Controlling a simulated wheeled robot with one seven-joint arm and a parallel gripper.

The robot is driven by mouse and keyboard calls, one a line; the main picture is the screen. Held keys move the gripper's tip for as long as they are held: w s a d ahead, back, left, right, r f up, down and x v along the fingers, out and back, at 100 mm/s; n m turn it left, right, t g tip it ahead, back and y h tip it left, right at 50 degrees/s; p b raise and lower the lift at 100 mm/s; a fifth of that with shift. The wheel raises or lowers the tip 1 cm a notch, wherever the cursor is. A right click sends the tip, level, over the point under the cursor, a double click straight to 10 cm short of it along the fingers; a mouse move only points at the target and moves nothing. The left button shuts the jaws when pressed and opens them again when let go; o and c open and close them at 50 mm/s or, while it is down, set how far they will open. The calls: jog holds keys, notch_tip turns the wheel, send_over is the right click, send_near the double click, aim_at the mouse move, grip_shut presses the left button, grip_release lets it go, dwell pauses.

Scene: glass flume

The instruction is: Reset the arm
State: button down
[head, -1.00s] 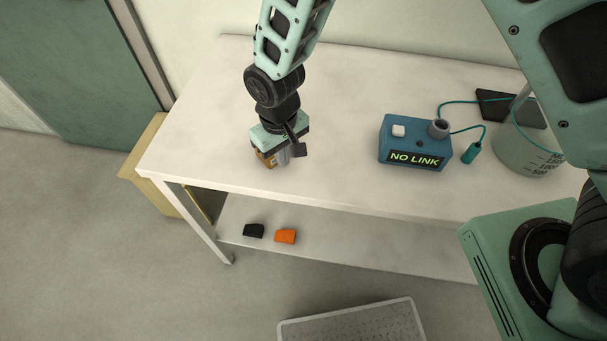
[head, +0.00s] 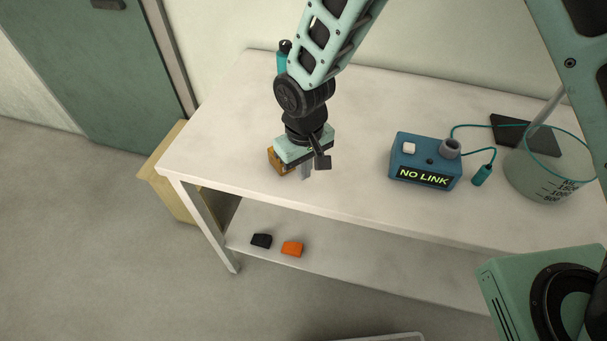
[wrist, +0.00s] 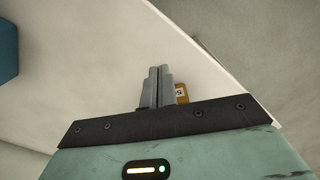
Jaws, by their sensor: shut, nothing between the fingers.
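My gripper (head: 306,172) points down above the left part of the white table (head: 225,130), near its front edge. In the wrist view its two grey fingers (wrist: 155,85) are together with nothing between them. A small orange-brown block (head: 277,160) stands on the table just left of and behind the fingers, partly hidden by the gripper body. In the wrist view the block (wrist: 182,93) shows a pale label right beside the fingers, apart from their grip.
A blue box (head: 425,162) reading "NO LINK" stands right of my gripper, wired to a teal plug (head: 482,175). A clear beaker (head: 545,178) is farther right. A teal bottle-like thing (head: 282,62) stands behind my arm. Black (head: 261,240) and orange (head: 292,248) pieces lie on the lower shelf.

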notch_tip(320, 180, up, 8)
jog(key=b, duration=0.1)
jog(key=s+d+r+n, duration=0.1)
jog(key=s+d+r, duration=0.4)
jog(key=s, duration=0.4)
jog(key=s+d+r, duration=0.4)
jog(key=s+d, duration=0.2)
jog(key=s, duration=0.4)
jog(key=shift+r+n+y, duration=0.3)
jog(key=shift+r+n, duration=0.1)
